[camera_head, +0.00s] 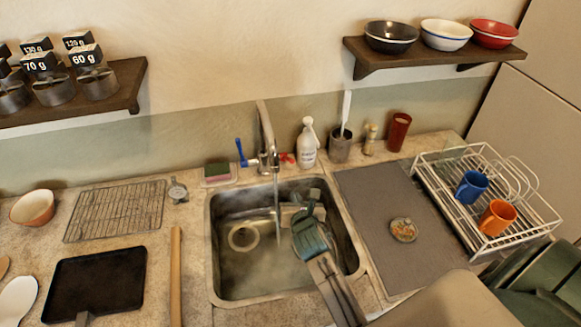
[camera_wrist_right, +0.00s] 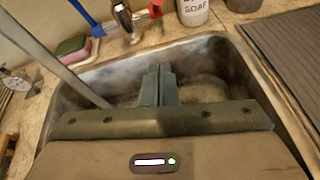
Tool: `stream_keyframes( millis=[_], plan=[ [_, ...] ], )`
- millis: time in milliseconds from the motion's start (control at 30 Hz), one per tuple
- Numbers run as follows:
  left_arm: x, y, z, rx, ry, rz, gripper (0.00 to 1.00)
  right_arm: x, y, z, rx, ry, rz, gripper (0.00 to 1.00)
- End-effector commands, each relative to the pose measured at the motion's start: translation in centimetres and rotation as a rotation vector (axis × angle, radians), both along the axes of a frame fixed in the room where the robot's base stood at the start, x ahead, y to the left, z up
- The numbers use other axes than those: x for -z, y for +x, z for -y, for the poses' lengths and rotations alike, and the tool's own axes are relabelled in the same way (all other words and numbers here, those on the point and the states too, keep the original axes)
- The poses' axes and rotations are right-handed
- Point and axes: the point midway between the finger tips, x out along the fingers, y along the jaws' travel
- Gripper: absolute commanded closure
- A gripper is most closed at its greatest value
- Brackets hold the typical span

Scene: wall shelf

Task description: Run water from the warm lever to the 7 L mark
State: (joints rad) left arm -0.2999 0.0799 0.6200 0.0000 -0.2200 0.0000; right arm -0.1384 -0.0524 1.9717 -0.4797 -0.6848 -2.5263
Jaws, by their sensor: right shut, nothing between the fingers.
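The metal faucet (camera_head: 265,135) stands behind the sink (camera_head: 215,270), and a stream of water (camera_head: 277,210) falls from it into the basin. A blue lever (camera_head: 241,152) stands up at its left. A red lever (camera_head: 288,158) sits low at its right, and it also shows in the wrist view (camera_wrist_right: 157,9). Haze hangs over the basin. I cannot make out a 7 L mark or the water level. My right gripper (camera_head: 304,212) is shut and empty over the right part of the sink, apart from both levers. My left gripper is not in view.
A soap bottle (camera_head: 308,145) and a grey cup with a brush (camera_head: 340,148) stand right behind the sink. A sponge (camera_head: 217,170) lies left of the faucet. A grey mat (camera_head: 375,200) and dish rack (camera_head: 480,240) fill the right counter. Shelves hang above.

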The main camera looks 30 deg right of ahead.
Motion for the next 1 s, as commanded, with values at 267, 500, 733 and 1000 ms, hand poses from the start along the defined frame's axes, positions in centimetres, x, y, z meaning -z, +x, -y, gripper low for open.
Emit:
stream_keyframes(
  millis=[267,500,733,1000],
  plan=[
    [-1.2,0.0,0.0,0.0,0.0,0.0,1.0,1.2,3.8,1.2,0.0,-0.003,-0.001,1.0],
    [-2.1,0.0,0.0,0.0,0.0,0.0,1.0,2.9,7.9,2.6,0.001,0.0,-0.001,1.0],
    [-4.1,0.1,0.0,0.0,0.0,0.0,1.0,0.9,9.9,3.6,0.001,0.001,-0.001,1.0],
    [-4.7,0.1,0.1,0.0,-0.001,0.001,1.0,0.2,10.6,4.1,0.0,0.002,-0.001,1.0]
  ],
)
